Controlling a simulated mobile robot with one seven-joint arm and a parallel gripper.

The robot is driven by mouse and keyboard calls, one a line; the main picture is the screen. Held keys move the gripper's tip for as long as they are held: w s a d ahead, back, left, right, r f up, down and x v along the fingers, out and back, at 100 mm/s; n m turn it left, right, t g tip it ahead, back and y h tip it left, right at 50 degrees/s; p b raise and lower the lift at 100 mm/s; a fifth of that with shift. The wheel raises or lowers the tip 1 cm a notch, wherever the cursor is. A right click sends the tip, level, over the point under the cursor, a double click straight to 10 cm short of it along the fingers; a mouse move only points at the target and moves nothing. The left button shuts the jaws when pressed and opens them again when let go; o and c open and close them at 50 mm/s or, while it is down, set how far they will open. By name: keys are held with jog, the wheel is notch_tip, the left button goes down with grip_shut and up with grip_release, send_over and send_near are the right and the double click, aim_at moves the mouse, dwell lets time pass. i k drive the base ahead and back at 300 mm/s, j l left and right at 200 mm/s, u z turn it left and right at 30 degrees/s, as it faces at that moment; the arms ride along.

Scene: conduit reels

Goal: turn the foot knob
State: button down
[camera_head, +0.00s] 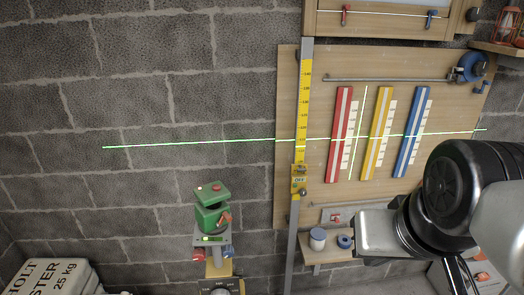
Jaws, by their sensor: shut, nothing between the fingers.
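A green laser level (211,207) stands on a grey mount low in the middle of the head view, with a lit green strip on its lower front. Below it are a red foot knob (198,254) on the left and a blue foot knob (229,252) on the right. My gripper (358,241) is at the lower right, well to the right of the laser level and touching neither knob. It looks shut and empty; its fingers are small and mostly hidden.
A yellow staff (303,110) stands upright between the level and my arm. A green laser line crosses the wall and the wooden board (440,98), which carries red, yellow and blue strips. A shelf (318,255) holds a jar. Sacks (55,280) lie lower left.

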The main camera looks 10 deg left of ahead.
aim_at(199, 254)
jog(key=u, duration=1.35)
jog(key=k+l, duration=0.1)
jog(key=z, duration=0.15)
jog(key=u, duration=0.2)
jog(key=k, duration=0.6)
jog(key=i+l+u, duration=0.2)
jog(key=l, duration=0.25)
jog(key=i, duration=0.1)
